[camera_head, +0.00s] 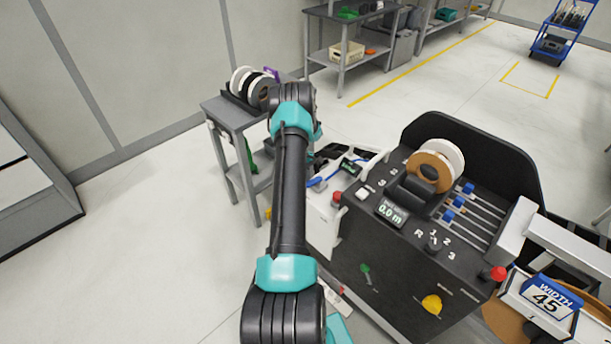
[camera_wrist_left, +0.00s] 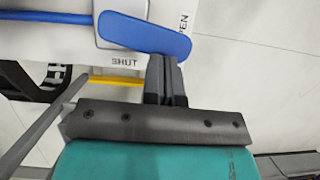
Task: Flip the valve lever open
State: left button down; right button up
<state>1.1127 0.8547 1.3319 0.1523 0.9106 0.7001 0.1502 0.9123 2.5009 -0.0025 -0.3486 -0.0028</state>
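The blue valve lever (camera_wrist_left: 146,34) lies over a light grey valve body (camera_wrist_left: 120,10) in the left wrist view. Its free end points to the right, between the "SHUT" label (camera_wrist_left: 125,62) and the partly covered "OPEN" label (camera_wrist_left: 184,22). The fingers of my left gripper (camera_wrist_left: 166,62) are together, with nothing seen between them. Their tips are right at the lower edge of the lever's free end; I cannot tell if they touch it. In the head view the blue lever (camera_head: 314,183) shows small beside my left arm, which hides most of that gripper. My right gripper is not in view.
A blue pipe (camera_wrist_left: 45,16) runs to the valve. The black edge-banding machine (camera_head: 390,270) with its tape rolls, knobs and display stands right of the valve. A grey side table (camera_head: 232,115) with rolls stands behind my arm. Open floor lies left.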

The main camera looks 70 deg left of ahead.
pick_arm(q)
jog(key=shift+s+d+n, duration=0.1)
jog(key=shift+d+n, duration=0.1)
jog(key=shift+n, duration=0.2)
dwell(0.4)
jog(key=shift+a, duration=0.1)
dwell(0.3)
jog(key=shift+s+a, duration=0.1)
jog(key=shift+a, duration=0.4)
jog(key=a+f+v, duration=0.1)
jog(key=a+v, duration=0.1)
jog(key=v, duration=0.9)
jog(key=shift+a, duration=0.2)
jog(key=shift+d, duration=0.1)
